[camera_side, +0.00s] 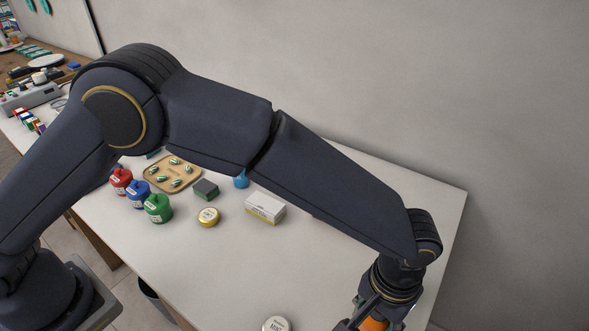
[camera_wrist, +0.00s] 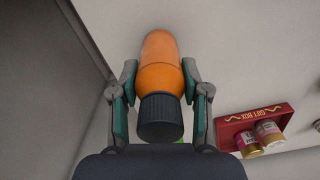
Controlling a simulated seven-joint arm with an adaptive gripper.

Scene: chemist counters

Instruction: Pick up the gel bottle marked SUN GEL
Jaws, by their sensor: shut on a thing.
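An orange bottle with a black ribbed cap shows in the wrist view (camera_wrist: 160,80), between the two fingers of my gripper (camera_wrist: 159,82). The fingers are shut on its sides. No lettering is readable on it, so I cannot tell if it is marked SUN GEL. In the side view a small part of the orange bottle (camera_side: 374,325) shows at the bottom edge, beside my gripper (camera_side: 365,322), mostly cut off by the frame. Something green (camera_wrist: 181,142) peeks out beside the cap in the wrist view; I cannot tell what it is.
A red gift box (camera_wrist: 254,125) with jars lies at the right in the wrist view.

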